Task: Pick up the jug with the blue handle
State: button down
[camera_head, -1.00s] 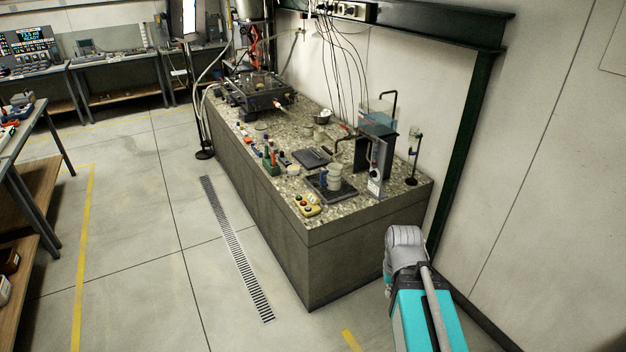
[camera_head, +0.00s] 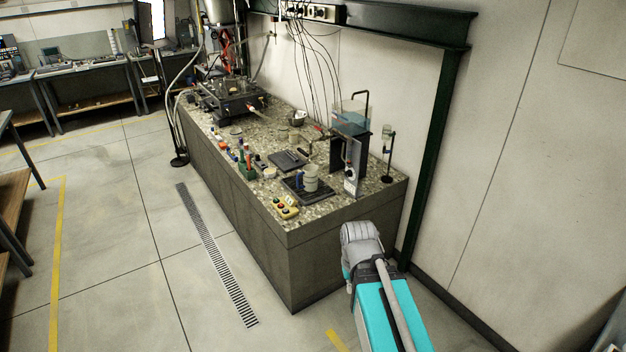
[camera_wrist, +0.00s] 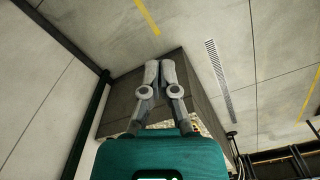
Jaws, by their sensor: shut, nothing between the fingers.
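A small pale jug (camera_head: 311,179) stands upright on a dark tray (camera_head: 293,186) near the front end of the stone-topped bench. A bluish patch at its left side looks like the handle, but it is too small to make out clearly. My gripper (camera_wrist: 159,66) shows in the wrist view with its two grey fingers together, shut and empty. It is apart from the jug, with the bench's grey side behind it. The jug cannot be made out in the wrist view. In the head view my gripper cannot be made out; my arm is low at the bench's near end.
The bench (camera_head: 257,235) stands against the wall. Cables hang behind. The floor left of the bench is clear around a drain grate (camera_head: 215,250).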

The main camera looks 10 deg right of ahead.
aim_at(310, 173)
jog(key=z, duration=0.2)
jog(key=i, duration=1.95)
jog(key=u, duration=0.55)
